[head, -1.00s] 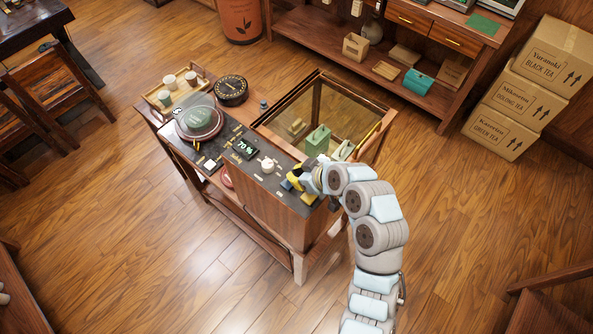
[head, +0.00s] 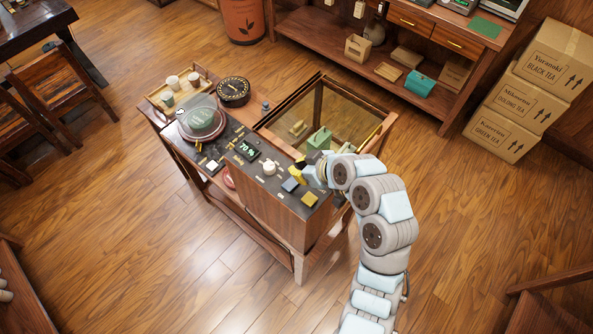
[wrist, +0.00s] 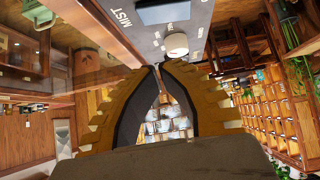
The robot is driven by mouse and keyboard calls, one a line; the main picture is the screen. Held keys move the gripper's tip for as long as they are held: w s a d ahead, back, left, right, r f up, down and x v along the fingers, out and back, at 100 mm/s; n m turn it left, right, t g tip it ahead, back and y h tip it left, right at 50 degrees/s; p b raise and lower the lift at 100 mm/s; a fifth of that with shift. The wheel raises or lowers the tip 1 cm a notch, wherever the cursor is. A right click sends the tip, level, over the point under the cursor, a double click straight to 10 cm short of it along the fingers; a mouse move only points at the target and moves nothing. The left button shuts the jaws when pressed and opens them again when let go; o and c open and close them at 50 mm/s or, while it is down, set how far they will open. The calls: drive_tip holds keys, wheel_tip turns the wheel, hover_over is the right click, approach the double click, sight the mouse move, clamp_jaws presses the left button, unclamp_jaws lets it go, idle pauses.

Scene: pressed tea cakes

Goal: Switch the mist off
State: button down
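The control panel (head: 236,160) is the dark top of a wooden cart. A blue-grey switch (head: 290,184) is on its right part, clear of my gripper. In the head view my gripper (head: 300,172) is above the panel's back edge, near the switch.
A yellow block (head: 310,199) is at the panel's front right. A glass-walled case (head: 345,105) holding a green block (head: 319,138) lies behind the panel. A 70 % display (head: 247,150) and a glass dome (head: 202,120) are farther left. A small tray with cups stands behind.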

drive_tip(key=b+v, duration=0.1)
drive_tip(key=v, duration=0.7)
drive_tip(key=shift+d, duration=0.5)
drive_tip(key=shift+r, duration=0.15)
